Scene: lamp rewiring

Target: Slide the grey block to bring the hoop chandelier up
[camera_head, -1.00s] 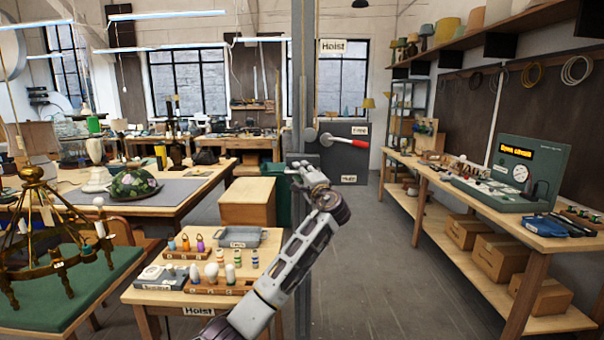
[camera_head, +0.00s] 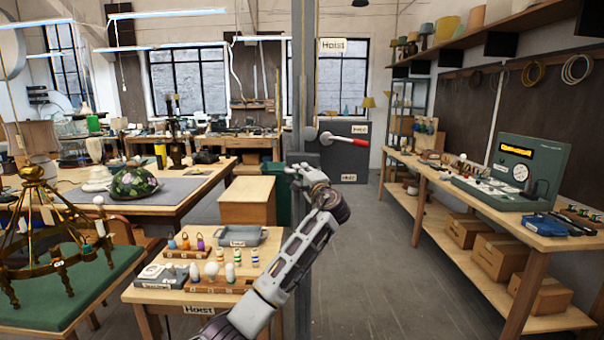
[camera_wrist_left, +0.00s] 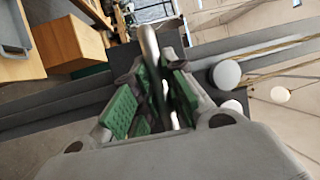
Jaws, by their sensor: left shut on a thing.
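The hoop chandelier (camera_head: 60,262), a brass ring with chains and candle-like lamps, is low at the left over a green-topped table (camera_head: 95,285). The grey block (camera_head: 303,158) is on the tall grey post in the middle. My left gripper (camera_head: 296,172) is at the block's lower front. In the left wrist view, my left gripper's green-padded fingers (camera_wrist_left: 152,95) are shut around a rounded silver-grey handle (camera_wrist_left: 149,42), which seems to belong to the block. The fingers partly hide the handle. My right gripper is not in view.
A lever with a red end (camera_head: 328,138) sticks out right of the post, before a dark grey panel (camera_head: 342,160). A small table (camera_head: 150,296) with bulbs and a tray stands left of my arm. A long workbench (camera_head: 425,172) runs along the right. The floor between is clear.

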